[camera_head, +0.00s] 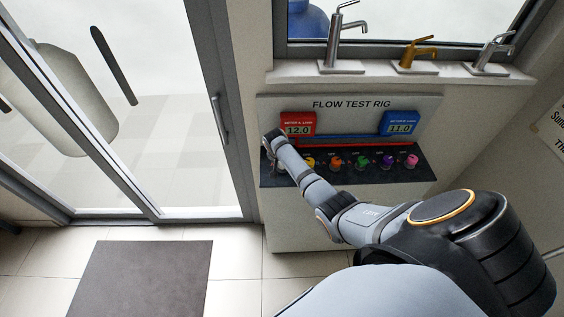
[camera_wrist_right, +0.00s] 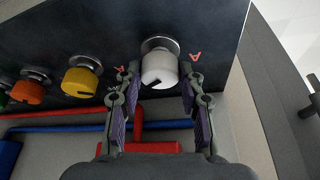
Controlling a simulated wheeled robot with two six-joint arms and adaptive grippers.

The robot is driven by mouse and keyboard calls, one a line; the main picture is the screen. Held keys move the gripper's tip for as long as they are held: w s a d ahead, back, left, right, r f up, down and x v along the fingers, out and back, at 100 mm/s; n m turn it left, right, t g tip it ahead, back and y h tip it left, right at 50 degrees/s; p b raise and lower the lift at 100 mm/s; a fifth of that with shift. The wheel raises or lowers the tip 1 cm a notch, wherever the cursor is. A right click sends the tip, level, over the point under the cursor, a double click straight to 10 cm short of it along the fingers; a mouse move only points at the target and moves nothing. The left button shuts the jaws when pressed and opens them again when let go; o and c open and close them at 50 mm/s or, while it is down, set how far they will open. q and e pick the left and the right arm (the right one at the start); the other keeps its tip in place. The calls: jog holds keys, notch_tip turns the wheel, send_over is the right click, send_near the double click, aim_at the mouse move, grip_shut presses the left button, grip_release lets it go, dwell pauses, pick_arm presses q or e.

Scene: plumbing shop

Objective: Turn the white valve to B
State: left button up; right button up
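In the right wrist view the white valve (camera_wrist_right: 160,68) is a round knob on a metal collar on the dark panel. A short dark mark shows on its lower edge. Red letters stand at both sides of it, upside down or tilted; I cannot read a B. My right gripper (camera_wrist_right: 159,80) is open, its two fingers on either side of the knob, with a visible gap at least on the right. In the head view my right gripper (camera_head: 273,154) is at the left end of the panel and hides the white valve. My left gripper is not in view.
The flow test rig (camera_head: 350,104) carries a red meter (camera_head: 298,124) reading 12.0 and a blue meter (camera_head: 399,123) reading 11.0. Yellow (camera_head: 309,162), orange (camera_head: 334,162), green, purple and pink knobs line the panel beside the white one. Taps stand on the sill above.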

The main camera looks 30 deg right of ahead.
jog(key=o, duration=0.5)
jog(key=shift+r, duration=0.1)
jog(key=v, duration=1.2)
